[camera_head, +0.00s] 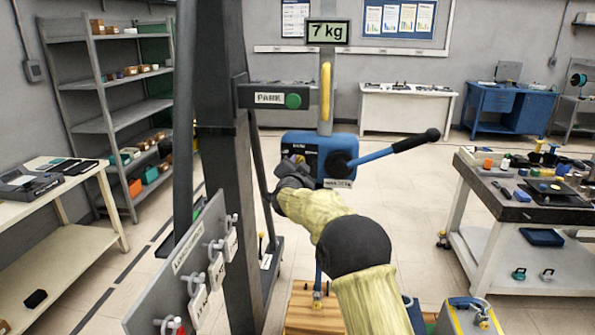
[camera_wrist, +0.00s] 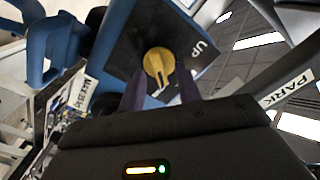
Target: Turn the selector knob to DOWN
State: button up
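The gold selector knob (camera_wrist: 158,62) sits on the dark face of a blue box and fills the middle of the wrist view. The word UP (camera_wrist: 199,47) is printed to its right; I see no DOWN marking. My gripper (camera_wrist: 160,83) is open, with one dark finger on each side just below the knob in the picture. I cannot tell whether the fingers touch it. In the head view the blue box (camera_head: 315,142) hangs on the post, and my gripper (camera_head: 290,170) is at its lower left, partly hiding the knob's face.
A blue lever with a black grip (camera_head: 400,145) sticks out right of the box. Above are a PARK bar with a green button (camera_head: 292,101), a yellow handle (camera_head: 326,90) and a 7 kg display (camera_head: 328,32). A tag board (camera_head: 185,265) stands lower left.

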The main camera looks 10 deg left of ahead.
jog(key=s+b, duration=0.5)
jog(key=s, duration=1.2)
jog(key=shift+s+a, duration=0.2)
jog(key=shift+a, duration=0.1)
jog(key=s+d+f+n+g+y+p, duration=0.2)
jog(key=s+d+f+n+g+p, duration=0.45)
jog(key=s+d+f, duration=0.65)
jog(key=s+d+f+n+g, duration=0.1)
jog(key=s+d+g, duration=0.3)
jog(key=s, duration=0.4)
jog(key=s+d+f+n+g+h+p, duration=0.1)
jog(key=s+d+f+g, duration=0.2)
jog(key=s+d+g, duration=0.2)
jog(key=s+d, duration=0.2)
jog(key=s, duration=0.2)
jog(key=shift+s, duration=0.25)
jog(key=shift+d, duration=0.1)
